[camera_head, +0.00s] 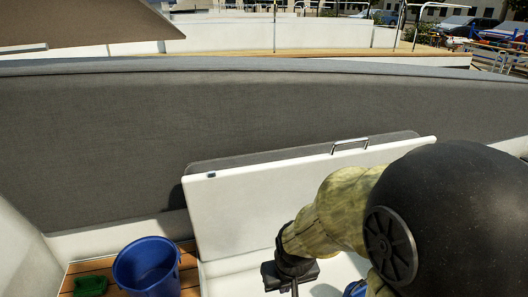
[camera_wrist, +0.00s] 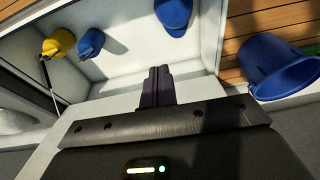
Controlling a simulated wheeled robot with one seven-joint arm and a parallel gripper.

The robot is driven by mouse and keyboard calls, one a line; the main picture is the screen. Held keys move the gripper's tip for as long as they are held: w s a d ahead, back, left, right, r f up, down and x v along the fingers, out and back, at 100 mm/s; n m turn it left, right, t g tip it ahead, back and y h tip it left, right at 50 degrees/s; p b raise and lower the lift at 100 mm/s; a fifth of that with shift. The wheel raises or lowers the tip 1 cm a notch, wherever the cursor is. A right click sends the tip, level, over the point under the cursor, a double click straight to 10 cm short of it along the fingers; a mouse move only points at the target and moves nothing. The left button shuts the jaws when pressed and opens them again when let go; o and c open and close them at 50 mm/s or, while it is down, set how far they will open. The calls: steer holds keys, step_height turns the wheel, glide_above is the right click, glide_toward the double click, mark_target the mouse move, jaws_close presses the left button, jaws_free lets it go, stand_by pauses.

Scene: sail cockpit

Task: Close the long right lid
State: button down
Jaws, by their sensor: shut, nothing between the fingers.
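The long right lid (camera_head: 245,205) is a white panel that stands raised and tilted, with its pale inner face towards me. A metal handle (camera_head: 350,145) shows at its upper edge, and a grey pad shows behind it. My gripper (camera_wrist: 159,70) is shut and empty. In the head view it is low in front of the lid, with its fingertips mostly cut off at the bottom edge. In the wrist view the fingers point over the open white locker (camera_wrist: 118,68). I cannot tell whether they touch anything.
The locker holds blue caps (camera_wrist: 172,14) and a yellow cap (camera_wrist: 60,43). A blue bucket (camera_head: 147,266) stands on the wooden floor left of the locker, with a green object (camera_head: 90,285) beside it. A grey padded wall (camera_head: 110,140) runs behind the lid.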

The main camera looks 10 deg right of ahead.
steer(key=shift+r, duration=0.1)
steer(key=n+g+p, duration=0.1)
steer(key=g+p, duration=0.1)
steer(key=p, duration=1.6)
glide_toward(262, 169)
steer(key=s+f, duration=0.1)
steer(key=f, duration=0.1)
steer(key=s+f, duration=0.1)
steer(key=f, duration=0.1)
steer(key=s+a+f, duration=0.1)
steer(key=s+f, duration=0.1)
steer(key=shift+s+f, duration=0.1)
steer(key=shift+f, duration=0.25)
steer(key=w+d+r+p, duration=0.2)
steer(key=w+r+p, duration=0.2)
steer(key=w+p, duration=0.2)
steer(key=w+d+r+g+p, duration=0.1)
steer(key=w+d+r+p, duration=0.2)
steer(key=w+r+p, duration=0.2)
steer(key=w+p, duration=0.2)
steer(key=p, duration=0.2)
steer(key=shift+w+d+r+m+p, duration=0.15)
steer(key=shift+w+r+m+p, duration=0.1)
steer(key=shift+m+p, duration=0.1)
steer(key=shift+f, duration=0.1)
